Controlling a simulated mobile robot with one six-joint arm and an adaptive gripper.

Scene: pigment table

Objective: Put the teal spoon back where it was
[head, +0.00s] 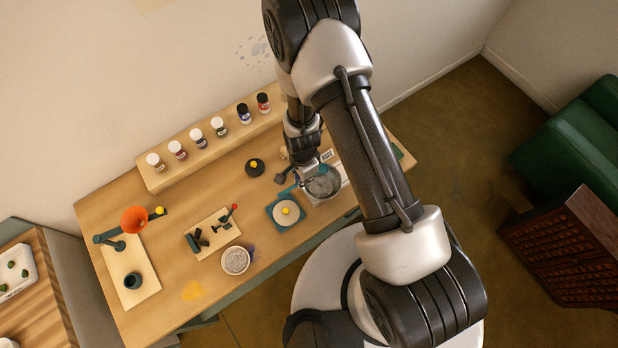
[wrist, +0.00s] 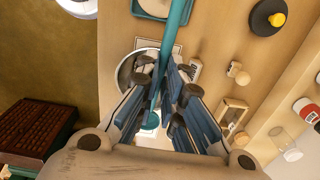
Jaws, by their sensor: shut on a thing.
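The teal spoon (wrist: 173,35) is between the fingers of my gripper (wrist: 162,88) in the wrist view. Its long handle runs up to the top of that view, and its teal bowl end (wrist: 150,121) shows below the fingers. In the head view my gripper (head: 300,180) is just left of a round grey bowl (head: 324,184); part of the spoon (head: 287,190) sticks out to its left. The bowl's rim also shows in the wrist view (wrist: 121,76), partly behind the fingers. I cannot tell whether the spoon touches the bowl.
A black yellow-knobbed weight (head: 255,166) lies behind. Several jars stand on a back shelf (head: 152,182). A tool tray (head: 207,246), white granule dish (head: 235,261) and orange-shaded lamp (head: 134,219) are farther left.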

